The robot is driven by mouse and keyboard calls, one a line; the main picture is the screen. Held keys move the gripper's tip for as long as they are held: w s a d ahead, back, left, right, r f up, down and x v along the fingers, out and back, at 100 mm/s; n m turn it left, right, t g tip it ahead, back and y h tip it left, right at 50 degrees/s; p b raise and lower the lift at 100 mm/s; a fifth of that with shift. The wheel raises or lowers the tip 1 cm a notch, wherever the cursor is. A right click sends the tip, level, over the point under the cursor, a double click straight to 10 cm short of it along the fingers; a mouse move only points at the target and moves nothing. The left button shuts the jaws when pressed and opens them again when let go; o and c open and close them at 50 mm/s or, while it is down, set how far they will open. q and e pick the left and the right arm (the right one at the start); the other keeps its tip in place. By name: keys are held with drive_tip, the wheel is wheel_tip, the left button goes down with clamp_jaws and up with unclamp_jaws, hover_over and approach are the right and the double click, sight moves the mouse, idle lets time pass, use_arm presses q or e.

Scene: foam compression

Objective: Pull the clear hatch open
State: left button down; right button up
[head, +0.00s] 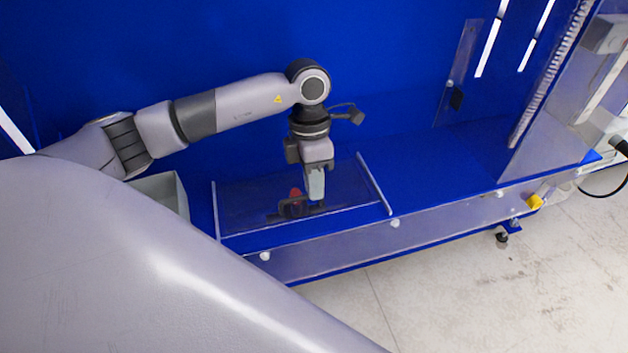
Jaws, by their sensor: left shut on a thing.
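The clear hatch (250,212) is a see-through panel lying in the blue bench top, between two pale side rails. A dark handle (287,211) sits near its front edge, with a small red spot beside it. My left gripper (314,196) points down over the hatch and is shut on the handle; its fingers hide part of it. The hatch looks flat, and I cannot tell whether it is slightly lifted. My right gripper is not in view.
A grey open bin (163,190) stands left of the hatch. A clear front panel (330,252) with white round fasteners runs along the bench edge. The blue surface to the right (430,160) is clear. Pale floor lies in front.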

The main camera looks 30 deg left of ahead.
use_arm(q)
drive_tip(key=shift+d, duration=0.1)
idle(0.7)
drive_tip(key=shift+s+d, duration=0.25)
drive_tip(key=shift+d, duration=0.05)
drive_tip(key=s+d, duration=0.8)
drive_tip(key=d, duration=0.1)
drive_tip(key=shift+d, duration=0.15)
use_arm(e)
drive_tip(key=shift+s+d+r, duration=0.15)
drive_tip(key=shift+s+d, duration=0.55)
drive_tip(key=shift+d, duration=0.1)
use_arm(q)
drive_tip(key=c, duration=1.2)
unclamp_jaws()
drive_tip(key=shift+r, duration=0.1)
wheel_tip(320, 180, up, 7)
drive_tip(key=a, duration=0.1)
drive_tip(key=shift+w, duration=0.45)
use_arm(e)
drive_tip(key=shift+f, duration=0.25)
